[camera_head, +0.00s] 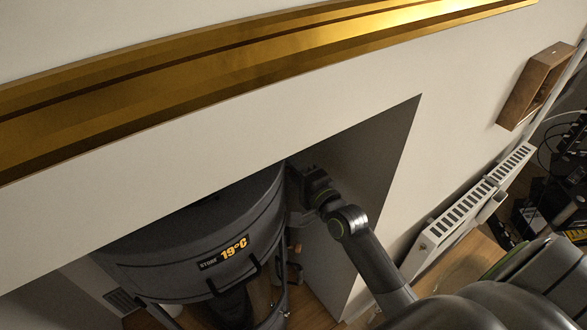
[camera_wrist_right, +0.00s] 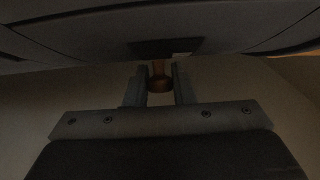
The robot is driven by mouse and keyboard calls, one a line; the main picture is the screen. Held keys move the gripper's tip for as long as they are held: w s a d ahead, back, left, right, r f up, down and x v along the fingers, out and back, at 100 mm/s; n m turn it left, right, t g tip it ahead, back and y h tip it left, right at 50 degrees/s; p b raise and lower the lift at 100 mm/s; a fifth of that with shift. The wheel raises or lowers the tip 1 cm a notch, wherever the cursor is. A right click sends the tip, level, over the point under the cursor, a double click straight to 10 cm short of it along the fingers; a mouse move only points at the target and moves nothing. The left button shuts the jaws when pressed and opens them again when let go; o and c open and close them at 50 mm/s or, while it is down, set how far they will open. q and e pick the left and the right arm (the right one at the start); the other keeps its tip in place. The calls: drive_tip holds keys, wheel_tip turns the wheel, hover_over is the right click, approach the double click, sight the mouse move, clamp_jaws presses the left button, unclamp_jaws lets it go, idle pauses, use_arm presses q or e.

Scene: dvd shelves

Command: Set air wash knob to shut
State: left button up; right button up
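The dark grey stove (camera_head: 190,240) stands in the wall alcove, with a display reading "STOVE 19°C" (camera_head: 224,252) on its front. My right gripper (camera_head: 303,190) is at the stove's right side, and its tips are hard to make out there. In the right wrist view, a small copper-brown knob (camera_wrist_right: 160,84) sticks out below the stove's dark body (camera_wrist_right: 220,25). My right gripper's two fingers (camera_wrist_right: 160,90) stand apart, one on each side of the knob. Contact with the knob cannot be made out in the dim light. My left gripper is not in view.
The alcove's right wall (camera_head: 372,150) is close beside my right arm. A gold mantel (camera_head: 250,70) runs above the alcove. A white radiator (camera_head: 470,208) and a wooden wall box (camera_head: 535,85) are farther right.

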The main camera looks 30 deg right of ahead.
clamp_jaws()
drive_tip(key=s, duration=0.2)
drive_tip(key=s+a, duration=0.1)
drive_tip(key=shift+s+a+f, duration=0.1)
drive_tip(key=shift+s+f, duration=0.05)
drive_tip(key=shift+s, duration=0.25)
drive_tip(key=o, duration=0.5)
unclamp_jaws()
drive_tip(key=shift+o, duration=1.2)
drive_tip(key=shift+s, duration=0.1)
drive_tip(key=shift+a, duration=0.1)
